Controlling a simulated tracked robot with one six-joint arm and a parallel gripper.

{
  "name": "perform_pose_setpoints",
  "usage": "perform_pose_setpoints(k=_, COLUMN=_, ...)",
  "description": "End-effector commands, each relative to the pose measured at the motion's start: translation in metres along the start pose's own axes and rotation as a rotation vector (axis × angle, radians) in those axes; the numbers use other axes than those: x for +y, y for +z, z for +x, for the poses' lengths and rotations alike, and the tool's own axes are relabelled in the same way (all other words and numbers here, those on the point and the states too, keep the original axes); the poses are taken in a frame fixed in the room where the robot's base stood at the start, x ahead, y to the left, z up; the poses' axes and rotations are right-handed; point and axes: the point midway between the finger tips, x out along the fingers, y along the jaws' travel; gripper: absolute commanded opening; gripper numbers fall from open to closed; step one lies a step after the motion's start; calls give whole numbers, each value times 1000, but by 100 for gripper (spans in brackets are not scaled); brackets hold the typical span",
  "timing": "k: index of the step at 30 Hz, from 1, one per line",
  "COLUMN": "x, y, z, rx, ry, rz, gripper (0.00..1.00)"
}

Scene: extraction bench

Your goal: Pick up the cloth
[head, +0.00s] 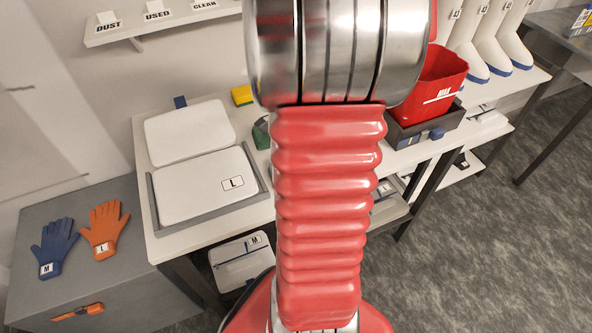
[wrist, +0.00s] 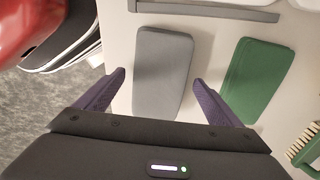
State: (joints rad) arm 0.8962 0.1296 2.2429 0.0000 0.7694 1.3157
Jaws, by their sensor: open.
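A grey folded cloth (wrist: 162,70) lies flat on the white bench, in the middle of the wrist view. A green folded cloth (wrist: 257,78) lies to its right, apart from it. My gripper (wrist: 159,77) is open, with one purple finger on each side of the grey cloth in the picture. The near end of the grey cloth is close to the gripper body. I cannot tell how high the fingers are above the bench. In the head view my arm hides the gripper and the grey cloth; a piece of green (head: 262,133) shows beside the arm.
A scrubbing brush (wrist: 306,146) lies at the right in the wrist view. A grey tray edge (wrist: 204,11) runs beyond the cloths. In the head view, an open white case (head: 190,133), a yellow sponge (head: 242,95) and a red bin (head: 437,85) stand on the bench (head: 205,240).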

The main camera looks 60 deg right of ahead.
Motion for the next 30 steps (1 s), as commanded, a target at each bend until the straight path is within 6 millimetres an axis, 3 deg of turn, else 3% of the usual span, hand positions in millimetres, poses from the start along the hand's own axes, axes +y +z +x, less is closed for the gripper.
perform_pose_setpoints(k=12, x=0, y=0, z=0, rx=0, ry=0, rz=-1, gripper=87)
perform_pose_setpoints(k=30, x=0, y=0, z=0, rx=0, ry=-1, rz=-1, gripper=45)
